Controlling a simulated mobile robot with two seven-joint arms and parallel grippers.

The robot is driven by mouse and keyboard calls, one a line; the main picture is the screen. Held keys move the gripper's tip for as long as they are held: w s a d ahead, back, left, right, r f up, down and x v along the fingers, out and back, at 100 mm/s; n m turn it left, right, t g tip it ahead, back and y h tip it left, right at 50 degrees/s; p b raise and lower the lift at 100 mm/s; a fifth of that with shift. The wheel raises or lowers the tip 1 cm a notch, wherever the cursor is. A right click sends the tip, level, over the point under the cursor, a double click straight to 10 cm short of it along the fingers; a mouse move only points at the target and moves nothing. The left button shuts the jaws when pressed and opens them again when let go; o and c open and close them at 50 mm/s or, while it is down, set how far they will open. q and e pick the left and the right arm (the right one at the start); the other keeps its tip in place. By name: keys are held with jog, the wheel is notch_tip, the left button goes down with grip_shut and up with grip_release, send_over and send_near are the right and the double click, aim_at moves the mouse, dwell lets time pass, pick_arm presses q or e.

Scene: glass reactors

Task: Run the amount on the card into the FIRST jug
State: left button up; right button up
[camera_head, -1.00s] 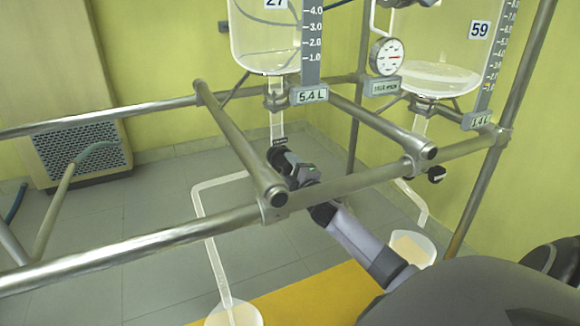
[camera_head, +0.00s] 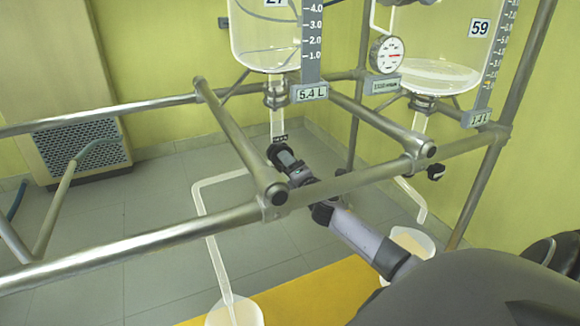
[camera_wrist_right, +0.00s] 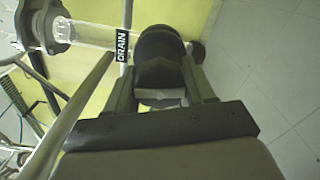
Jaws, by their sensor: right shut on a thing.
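The glass vessel marked 27 (camera_head: 265,40) hangs in the frame, with a display reading 5.4 L (camera_head: 310,93) beside it. A drain tube (camera_head: 277,122) runs down from it to a dark valve knob (camera_head: 281,153). In the wrist view the knob (camera_wrist_right: 162,50) sits beside a DRAIN label (camera_wrist_right: 122,47). My right gripper (camera_head: 288,165) is shut on the knob, its fingers on either side. A bent outlet tube (camera_head: 212,250) leads down into a jug (camera_head: 236,313), cut by the bottom edge. I cannot make out a card. My left gripper is not in view.
Vessel 59 (camera_head: 436,77) holds pale liquid at the right, with a gauge (camera_head: 386,55) beside it. A second jug (camera_head: 412,242) stands below, partly hidden by my arm. Steel rails (camera_head: 130,252) cross close to my right arm. A yellow mat (camera_head: 310,297) lies below.

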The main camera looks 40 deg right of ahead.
dwell(0.5)
jog(key=o, duration=1)
jog(key=shift+p+v, duration=0.85)
jog(key=shift+v, duration=2.7)
